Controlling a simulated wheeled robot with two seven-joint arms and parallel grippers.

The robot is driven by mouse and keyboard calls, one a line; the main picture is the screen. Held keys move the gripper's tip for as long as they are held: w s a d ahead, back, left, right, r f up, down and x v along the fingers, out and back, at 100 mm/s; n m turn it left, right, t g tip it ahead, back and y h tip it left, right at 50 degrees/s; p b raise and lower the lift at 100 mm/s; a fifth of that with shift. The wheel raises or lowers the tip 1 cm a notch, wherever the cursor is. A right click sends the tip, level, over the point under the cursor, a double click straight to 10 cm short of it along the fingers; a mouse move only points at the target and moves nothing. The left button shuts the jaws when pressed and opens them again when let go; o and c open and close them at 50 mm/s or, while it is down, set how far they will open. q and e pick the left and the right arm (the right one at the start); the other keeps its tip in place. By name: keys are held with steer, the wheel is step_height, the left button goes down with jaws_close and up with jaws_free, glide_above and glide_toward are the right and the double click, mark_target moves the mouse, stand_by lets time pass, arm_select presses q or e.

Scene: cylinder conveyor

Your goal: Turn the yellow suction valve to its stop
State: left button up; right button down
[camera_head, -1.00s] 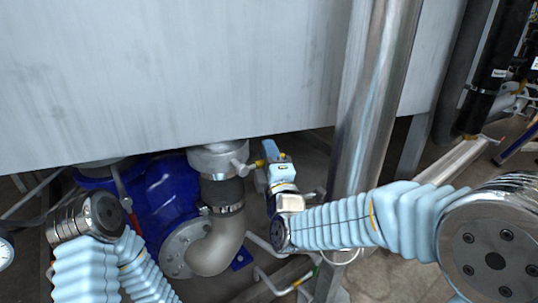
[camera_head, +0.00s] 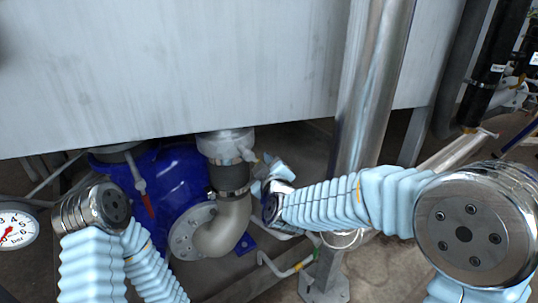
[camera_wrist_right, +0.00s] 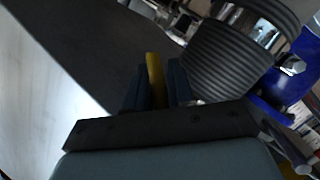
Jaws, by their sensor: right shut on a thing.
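The yellow valve handle (camera_wrist_right: 154,78) shows in the right wrist view, upright between two dark fingers. My right gripper (camera_wrist_right: 156,88) is shut on it. In the head view my right gripper (camera_head: 264,182) is beside the grey pipe fitting (camera_head: 226,144) above the bent suction pipe (camera_head: 226,230). It looks small and tilted there, and it hides the yellow handle. My left arm shows at the left of the head view, but its gripper is out of view.
A blue pump (camera_head: 172,190) stands left of the suction pipe, with a red-handled lever (camera_head: 147,203) in front. A large grey tank (camera_head: 170,75) overhangs the fitting. A steel post (camera_head: 372,90) stands behind my right forearm. A pressure gauge (camera_head: 15,230) is at the left edge.

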steer(key=shift+s+a+f+m+g+y+p, duration=0.1)
steer(key=shift+s+a+f+m+g+y, duration=0.25)
steer(key=shift+s+a+m+g, duration=0.45)
steer(key=shift+s+a+f+m+g+y+p, duration=0.15)
steer(key=shift+s+a+f+m+g+y, duration=0.2)
steer(key=shift+a+m, duration=0.55)
steer(key=shift+s+a+f+m+g+y+p, duration=0.1)
steer(key=shift+s+a+f+m+g+y, duration=0.3)
steer(key=shift+m, duration=0.8)
steer(key=shift+a, duration=0.1)
steer(key=c, duration=1.4)
jaws_free()
steer(key=shift+o, duration=0.2)
steer(key=p+v, duration=0.2)
steer(key=v, duration=1.2)
steer(key=shift+r+p, duration=0.2)
steer(key=shift+p, duration=0.2)
steer(key=shift+w, duration=0.1)
